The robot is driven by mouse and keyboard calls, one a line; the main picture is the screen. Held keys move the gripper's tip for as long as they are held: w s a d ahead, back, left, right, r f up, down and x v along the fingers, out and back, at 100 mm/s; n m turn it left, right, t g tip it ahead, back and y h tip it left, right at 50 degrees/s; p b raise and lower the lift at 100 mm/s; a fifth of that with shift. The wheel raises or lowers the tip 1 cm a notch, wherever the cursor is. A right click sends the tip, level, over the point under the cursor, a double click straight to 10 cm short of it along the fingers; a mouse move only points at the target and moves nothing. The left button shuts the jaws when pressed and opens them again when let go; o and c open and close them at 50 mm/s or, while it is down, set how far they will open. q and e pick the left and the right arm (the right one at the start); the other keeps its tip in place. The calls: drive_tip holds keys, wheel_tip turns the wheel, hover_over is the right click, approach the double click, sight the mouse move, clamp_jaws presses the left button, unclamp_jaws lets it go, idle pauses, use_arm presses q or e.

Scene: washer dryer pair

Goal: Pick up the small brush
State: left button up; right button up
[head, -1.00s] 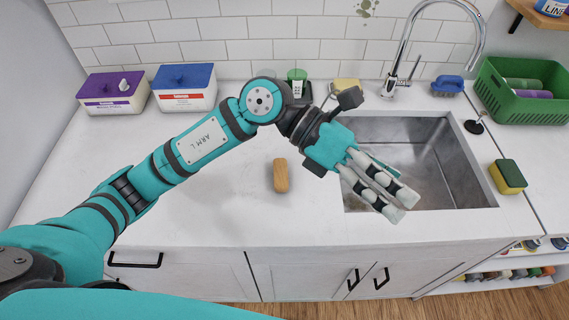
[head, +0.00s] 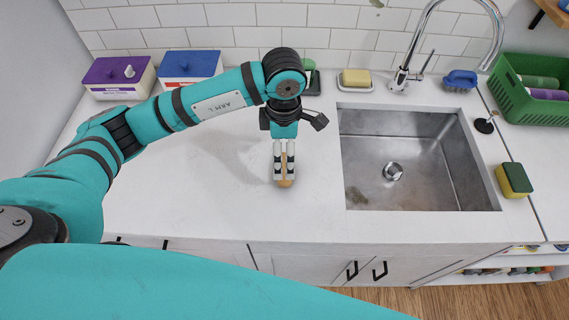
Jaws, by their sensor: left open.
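The small brush (head: 287,184), a tan wooden-looking block, lies on the white counter left of the sink. It is partly hidden by my left gripper (head: 284,176), which points down over it. The gripper is open, with its pale fingers on either side of the brush. I cannot tell whether the fingers touch it. My right gripper is not in view.
The steel sink (head: 362,190) is just right of the brush. A yellow sponge on a dish (head: 355,80), a blue scrub brush (head: 460,79), a green basket (head: 512,101) and a yellow-green sponge (head: 514,180) stand around it. Purple-lidded (head: 118,78) and blue-lidded (head: 190,68) boxes are back left.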

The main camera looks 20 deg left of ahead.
sight(284, 167)
use_arm(q)
wheel_tip(284, 167, down, 3)
drive_tip(key=shift+r+p, duration=0.1)
drive_tip(key=shift+p, duration=0.2)
wheel_tip(284, 167, down, 4)
drive_tip(key=p, duration=0.2)
drive_tip(key=shift+d+p, duration=0.1)
drive_tip(key=shift+p, duration=0.25)
drive_tip(key=shift+f, duration=0.65)
drive_tip(key=c, duration=0.9)
